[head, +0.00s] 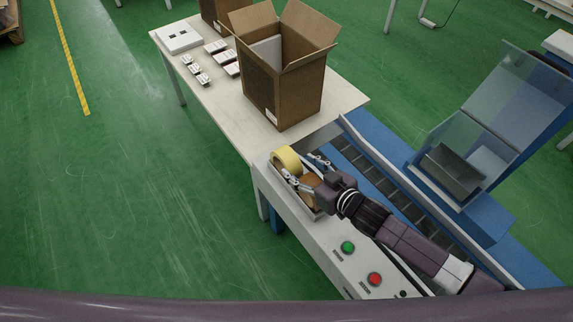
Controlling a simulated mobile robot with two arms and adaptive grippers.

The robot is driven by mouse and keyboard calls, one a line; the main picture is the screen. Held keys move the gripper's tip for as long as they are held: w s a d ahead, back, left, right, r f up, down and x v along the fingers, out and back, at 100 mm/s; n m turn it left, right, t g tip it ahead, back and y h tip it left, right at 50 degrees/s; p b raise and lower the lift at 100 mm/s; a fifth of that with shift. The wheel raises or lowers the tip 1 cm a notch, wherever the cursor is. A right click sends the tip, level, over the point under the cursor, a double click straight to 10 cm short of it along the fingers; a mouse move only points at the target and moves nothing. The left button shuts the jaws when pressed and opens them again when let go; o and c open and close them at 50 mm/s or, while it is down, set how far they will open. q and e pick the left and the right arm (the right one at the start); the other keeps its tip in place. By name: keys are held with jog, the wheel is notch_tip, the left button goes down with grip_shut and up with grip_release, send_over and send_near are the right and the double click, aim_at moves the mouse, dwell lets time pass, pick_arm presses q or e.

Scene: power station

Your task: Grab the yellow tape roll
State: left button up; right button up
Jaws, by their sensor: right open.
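The yellow tape roll (287,160) stands in a small open tray (263,160) at the near end of the conveyor machine. My right gripper (304,170) is open, with its fingers pointing toward the roll. One finger is at the roll's lower edge and the other is off to its right. I cannot tell whether either finger touches it. A brown roll (309,182) sits in the same tray, partly hidden by the gripper. My left gripper does not show.
An open cardboard box (284,88) stands on the white table (222,108) behind the tray. Small white parts (196,72) lie on the table's left. A conveyor (383,181) runs at right. Green (348,247) and red (375,279) buttons are below my right arm.

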aim_at(288, 156)
jog(key=shift+w+r+x, duration=0.1)
jog(key=shift+r+x, duration=0.05)
jog(key=shift+x, duration=1.35)
jog(key=shift+w+r+x, duration=0.1)
jog(key=shift+r+x, duration=0.05)
jog(key=shift+x, duration=1.4)
jog(key=shift+d, duration=0.15)
jog(key=shift+c, duration=0.6)
grip_shut()
